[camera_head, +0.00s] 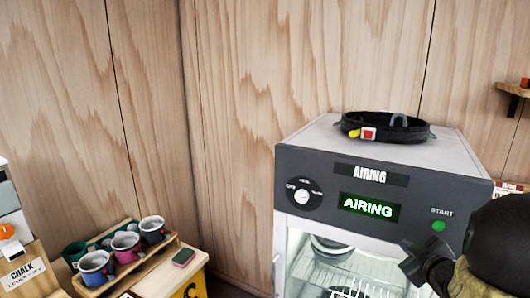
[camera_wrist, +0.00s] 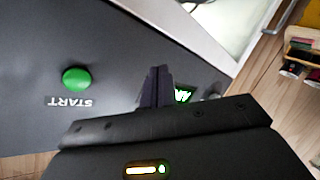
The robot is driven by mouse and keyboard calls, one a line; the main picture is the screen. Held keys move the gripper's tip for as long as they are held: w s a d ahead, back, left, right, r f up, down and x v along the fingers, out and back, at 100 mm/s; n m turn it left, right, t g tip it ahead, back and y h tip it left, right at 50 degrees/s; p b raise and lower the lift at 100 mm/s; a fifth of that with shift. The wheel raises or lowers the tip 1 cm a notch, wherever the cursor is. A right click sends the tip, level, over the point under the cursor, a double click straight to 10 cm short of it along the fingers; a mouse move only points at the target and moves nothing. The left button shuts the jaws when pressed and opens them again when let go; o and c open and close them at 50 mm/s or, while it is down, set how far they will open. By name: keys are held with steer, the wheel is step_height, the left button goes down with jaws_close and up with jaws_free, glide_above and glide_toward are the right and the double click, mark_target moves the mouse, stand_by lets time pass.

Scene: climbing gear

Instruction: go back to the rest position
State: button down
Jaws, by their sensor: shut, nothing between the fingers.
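My gripper (camera_wrist: 157,72) is shut and empty in the wrist view, close to the dark front panel of the airing cabinet. In the head view only part of my gripper (camera_head: 415,262) shows at the lower right, in front of the cabinet. The airing cabinet (camera_head: 295,165) has a lit green "AIRING" display (camera_head: 369,207), a dial (camera_head: 302,196) and a green START button (camera_head: 438,226). The button also shows in the wrist view (camera_wrist: 76,79), to the left of the fingers and apart from them.
A black harness belt (camera_head: 385,128) lies on top of the cabinet. Wire racks (camera_head: 345,278) show in its lit inside. Several mugs (camera_head: 126,245) stand on a wooden rack at the lower left, near a chalk dispenser (camera_head: 14,232). A wooden shelf (camera_head: 512,90) is at the right.

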steer(key=s+a+f+m+g+h+b, duration=0.1)
steer(key=s+a+f+m+g, duration=0.1)
steer(key=a+f+m+g, duration=0.3)
steer(key=s+a+f+g+b, duration=0.1)
steer(key=s+a+f, duration=0.25)
steer(key=a, duration=0.45)
steer(key=s+a+f+m+g+y, duration=0.1)
steer(key=s+a+f+g, duration=0.4)
steer(key=s+a, duration=0.6)
steer(key=shift+f+m+g+y, duration=0.25)
steer(key=shift+m+g+y, duration=0.15)
steer(key=shift+m, duration=0.2)
